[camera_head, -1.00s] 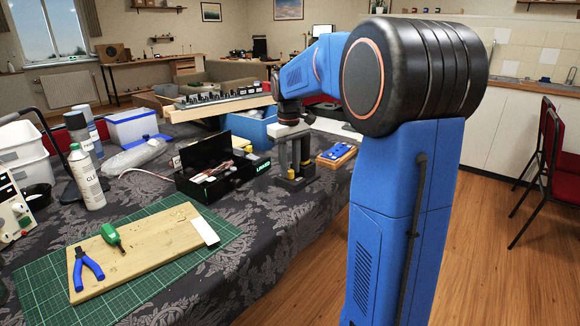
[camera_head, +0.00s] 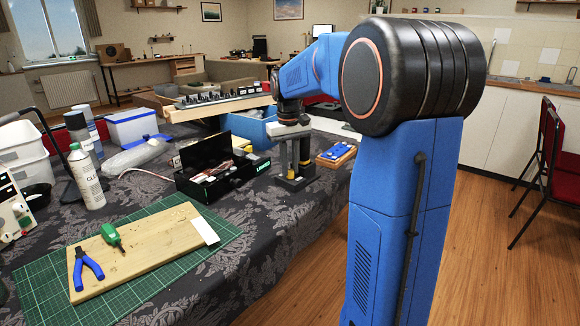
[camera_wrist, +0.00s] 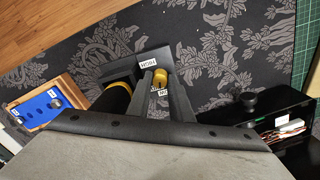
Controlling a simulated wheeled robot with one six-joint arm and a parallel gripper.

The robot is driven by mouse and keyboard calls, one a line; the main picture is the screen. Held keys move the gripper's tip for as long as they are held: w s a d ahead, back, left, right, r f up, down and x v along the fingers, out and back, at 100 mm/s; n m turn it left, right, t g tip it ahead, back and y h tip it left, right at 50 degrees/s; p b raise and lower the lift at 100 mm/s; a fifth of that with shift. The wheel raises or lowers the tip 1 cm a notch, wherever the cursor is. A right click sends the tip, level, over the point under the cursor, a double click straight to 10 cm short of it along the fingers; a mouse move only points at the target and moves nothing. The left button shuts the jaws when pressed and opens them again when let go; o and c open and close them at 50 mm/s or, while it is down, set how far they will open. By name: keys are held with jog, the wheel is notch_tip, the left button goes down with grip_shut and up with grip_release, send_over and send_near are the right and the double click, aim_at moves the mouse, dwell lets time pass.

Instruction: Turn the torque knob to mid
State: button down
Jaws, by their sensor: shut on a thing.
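A thicker yellow-and-black cylinder (camera_wrist: 118,92) is beside the left finger. In the head view my gripper (camera_head: 297,168) points down at the dark stand (camera_head: 291,184) on the table. The fingers largely hide the knob there, and its pointer setting cannot be told.
An open black box (camera_head: 208,188) of small parts stands just left of the stand. A blue panel in a wooden frame (camera_head: 337,153) lies to the right. A green mat (camera_head: 150,290) carries a board (camera_head: 150,245) with pliers and a green-handled tool. The patterned cloth between is clear.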

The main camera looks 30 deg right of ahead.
aim_at(289, 170)
jog(key=m, duration=0.4)
jog(key=shift+m, duration=0.3)
jog(key=m, duration=0.4)
jog(key=shift+m, duration=0.3)
jog(key=c, duration=1.9)
grip_release()
jog(key=shift+o, duration=0.2)
jog(key=shift+r, duration=0.1)
notch_tip(289, 170, up, 17)
jog(key=shift+w+r, duration=0.15)
jog(key=shift+w, duration=0.1)
jog(key=shift+a, duration=0.15)
